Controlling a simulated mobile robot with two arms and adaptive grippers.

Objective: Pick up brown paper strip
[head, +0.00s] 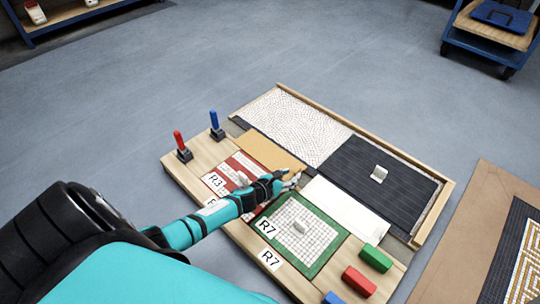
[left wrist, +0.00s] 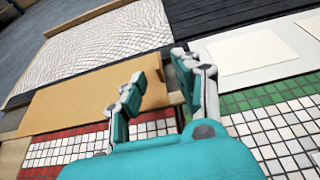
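The brown paper strip (head: 262,150) lies flat along the middle of the wooden board in the head view, above the red-framed mosaic panel (head: 228,165). It also shows in the left wrist view (left wrist: 72,104). My left gripper (head: 293,179) is at the strip's right end. In the left wrist view my left gripper (left wrist: 168,62) has its fingers apart, with nothing seen held. One finger overlaps the strip's right end and hides part of it. I cannot tell whether it touches the strip. My right gripper is not in view.
A white sheet (head: 343,207) lies right of the gripper, by a green-framed panel (head: 322,252) marked R7. White-patterned and dark striped panels fill the far side within a raised wooden rim (head: 372,136). Blue and red upright-handled tools, and coloured blocks (head: 358,281), stand at the board's ends.

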